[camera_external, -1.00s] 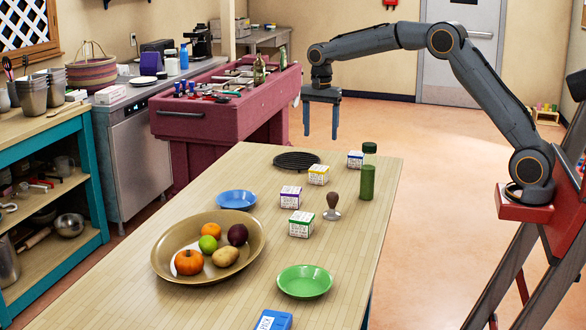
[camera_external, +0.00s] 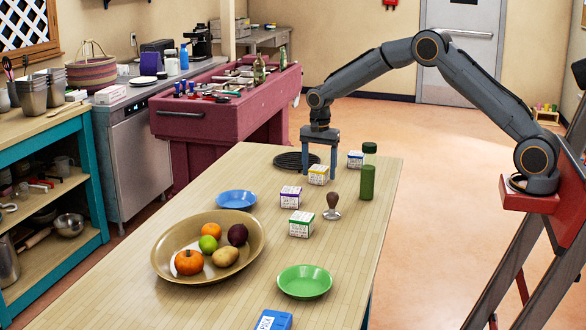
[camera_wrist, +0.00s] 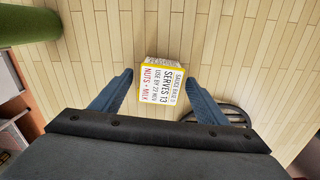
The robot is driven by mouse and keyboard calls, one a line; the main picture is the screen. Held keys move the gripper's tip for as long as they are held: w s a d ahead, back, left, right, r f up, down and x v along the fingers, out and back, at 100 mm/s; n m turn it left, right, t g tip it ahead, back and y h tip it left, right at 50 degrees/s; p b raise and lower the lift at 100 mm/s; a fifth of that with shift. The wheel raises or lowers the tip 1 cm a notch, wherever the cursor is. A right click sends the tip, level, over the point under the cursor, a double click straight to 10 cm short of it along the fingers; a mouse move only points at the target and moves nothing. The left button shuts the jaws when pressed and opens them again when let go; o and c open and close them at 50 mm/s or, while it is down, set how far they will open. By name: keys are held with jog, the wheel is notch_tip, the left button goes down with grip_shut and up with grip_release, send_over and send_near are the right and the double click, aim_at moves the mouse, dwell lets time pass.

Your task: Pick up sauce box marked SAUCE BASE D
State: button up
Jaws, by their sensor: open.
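A small white sauce box with yellow trim (camera_external: 318,175) stands on the wooden table. In the wrist view this box (camera_wrist: 162,84) shows printed lines: SAUCE BASE with a last letter too small to read surely, SERVES 13, a use-by line, and NUTS + MILK. My gripper (camera_external: 319,177) is open and points down at this box. In the wrist view my gripper's fingers (camera_wrist: 159,74) lie left and right of it, with gaps on both sides. Other sauce boxes stand nearby: blue-trimmed (camera_external: 355,159), purple-trimmed (camera_external: 290,197) and green-trimmed (camera_external: 301,224). Their letters are unreadable.
A green bottle (camera_external: 367,182) stands right of the yellow-trimmed box. A black round trivet (camera_external: 286,160) lies close on its left. A wooden-handled tamper (camera_external: 332,207), blue plate (camera_external: 236,199), green plate (camera_external: 304,282) and fruit bowl (camera_external: 166,262) stand nearer the camera.

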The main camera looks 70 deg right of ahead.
jog(key=shift+f, duration=0.25)
jog(key=c, duration=1.2)
jog(key=shift+r, duration=0.15)
